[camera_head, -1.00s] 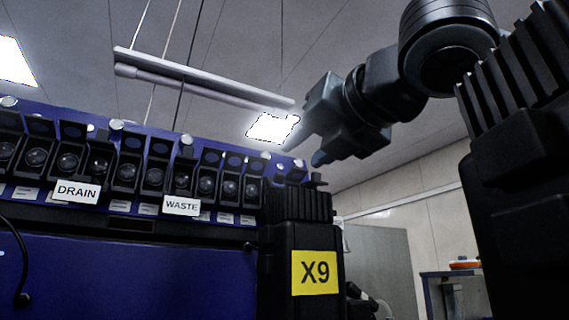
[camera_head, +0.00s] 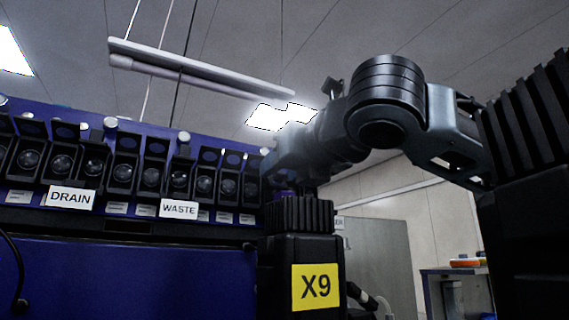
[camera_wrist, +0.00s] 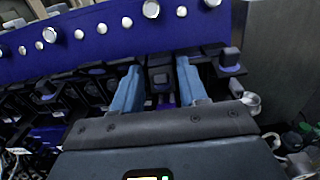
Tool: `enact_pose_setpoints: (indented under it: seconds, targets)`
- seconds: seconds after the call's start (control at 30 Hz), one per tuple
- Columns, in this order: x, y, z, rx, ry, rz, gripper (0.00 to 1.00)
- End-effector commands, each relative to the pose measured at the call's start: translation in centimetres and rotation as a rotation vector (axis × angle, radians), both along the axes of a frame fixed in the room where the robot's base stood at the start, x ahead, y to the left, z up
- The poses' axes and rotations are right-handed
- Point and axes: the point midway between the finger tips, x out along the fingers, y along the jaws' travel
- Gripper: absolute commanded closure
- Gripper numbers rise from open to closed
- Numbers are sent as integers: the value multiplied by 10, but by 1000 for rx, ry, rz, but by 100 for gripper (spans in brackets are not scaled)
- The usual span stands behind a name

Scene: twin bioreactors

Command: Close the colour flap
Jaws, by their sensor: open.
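A row of black flaps (camera_head: 235,160) with blue oval faces stands raised along the top of the blue bioreactor (camera_head: 120,275), above dark round ports. No readable label marks one as the colour flap. My gripper (camera_wrist: 158,72) is open, its two blue-grey fingers spread apart over the row in the wrist view. A small black block (camera_wrist: 160,78) shows between the fingers, and I cannot tell if they touch it. A flap with a blue face (camera_wrist: 230,58) stands just right of the right finger. In the head view my gripper hides the row's right end.
White labels read DRAIN (camera_head: 70,198) and WASTE (camera_head: 179,209). A black post with a yellow X9 sign (camera_head: 315,287) stands at the bioreactor's right end. Silver knobs (camera_wrist: 151,9) line the blue panel. A bench (camera_head: 455,285) with an orange item stands far right.

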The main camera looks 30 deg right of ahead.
Motion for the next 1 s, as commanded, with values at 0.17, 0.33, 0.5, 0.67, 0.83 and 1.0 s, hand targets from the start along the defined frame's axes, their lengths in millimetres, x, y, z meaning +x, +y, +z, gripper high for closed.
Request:
enact_pose_setpoints:
  seconds: [0.17, 0.33, 0.5, 0.67, 0.83, 1.0]
  targets:
    - [1, 0, 0, 0, 0, 0, 57]
    - [1, 0, 0, 0, 0, 0, 68]
    - [0, 0, 0, 0, 0, 0, 84]
    - [0, 0, 0, 0, 0, 0, 96]
    - [1, 0, -6, 1, -26, -1, 96]
    - [1, 0, -12, 1, -106, 0, 96]
